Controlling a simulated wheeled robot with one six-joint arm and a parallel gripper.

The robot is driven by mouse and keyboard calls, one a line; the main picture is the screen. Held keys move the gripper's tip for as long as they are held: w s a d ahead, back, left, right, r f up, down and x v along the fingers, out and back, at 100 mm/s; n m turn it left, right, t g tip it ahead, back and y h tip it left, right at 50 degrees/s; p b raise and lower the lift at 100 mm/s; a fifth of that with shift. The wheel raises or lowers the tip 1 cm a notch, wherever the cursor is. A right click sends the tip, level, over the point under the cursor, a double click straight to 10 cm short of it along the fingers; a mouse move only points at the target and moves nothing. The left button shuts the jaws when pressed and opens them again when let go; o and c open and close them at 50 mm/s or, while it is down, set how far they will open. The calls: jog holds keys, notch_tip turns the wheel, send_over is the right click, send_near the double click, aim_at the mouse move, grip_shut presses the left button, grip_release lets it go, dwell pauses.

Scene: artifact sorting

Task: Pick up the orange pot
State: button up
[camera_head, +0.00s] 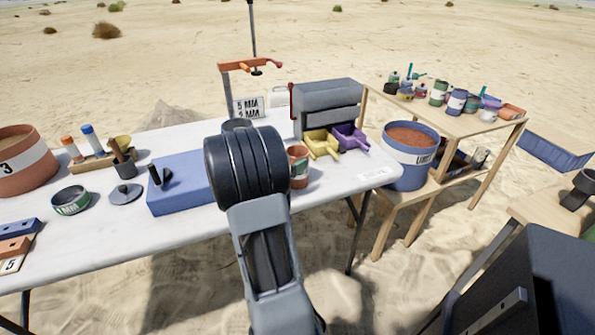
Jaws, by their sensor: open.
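A small orange pot (298,167) with a green-and-white band stands on the white table, right of the middle. My arm's dark rounded joint covers part of its left side. A much larger orange pot (16,177) with a white band marked 3 stands at the table's left edge, cut off by the picture. My arm reaches up from the bottom middle over the table's front edge. My gripper's fingers do not show; they are hidden behind my arm or out of sight. I cannot tell how far they are from the small pot.
A blue box (181,197) is left of my arm. A grey cabinet (330,95), yellow tray (321,143) and purple tray (347,137) stand behind and right of the small pot. An orange-topped stand (250,65) rises behind. A wooden table (470,125) with a blue bucket (409,172) is right.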

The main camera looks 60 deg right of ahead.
aim_at(305, 148)
jog(key=shift+x, duration=1.85)
jog(key=c, duration=1.3)
jog(key=shift+r, duration=0.1)
